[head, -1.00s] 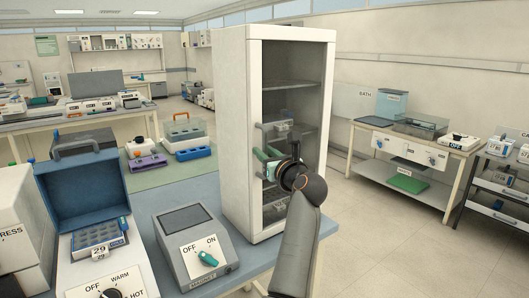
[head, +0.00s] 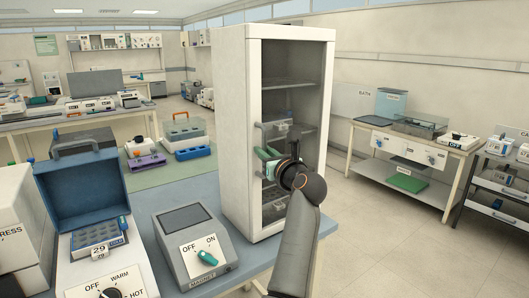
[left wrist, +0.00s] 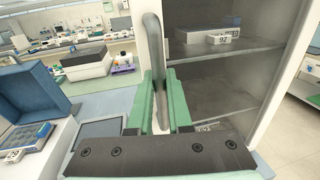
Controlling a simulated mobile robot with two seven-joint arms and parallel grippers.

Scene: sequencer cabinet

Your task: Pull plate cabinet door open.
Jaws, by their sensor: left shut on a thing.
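The tall white plate cabinet (head: 235,130) stands at the right end of the blue bench, with shelves showing through its dark front. Its grey vertical door handle (head: 262,134) is at the left of the front and also shows in the left wrist view (left wrist: 155,50). My left gripper (head: 266,160), with green fingers, is shut around the lower part of the handle; in the left wrist view the gripper (left wrist: 158,97) has a finger on each side of the bar. The door looks see-through and at or near closed; I cannot tell whether there is a gap. My right gripper is out of view.
Labelled plates (left wrist: 222,37) lie on the cabinet shelves. A grey magnet box (head: 195,245) and an open blue case (head: 75,190) stand on the bench left of the cabinet. The floor (head: 390,250) right of the cabinet is clear, up to a side table (head: 400,160).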

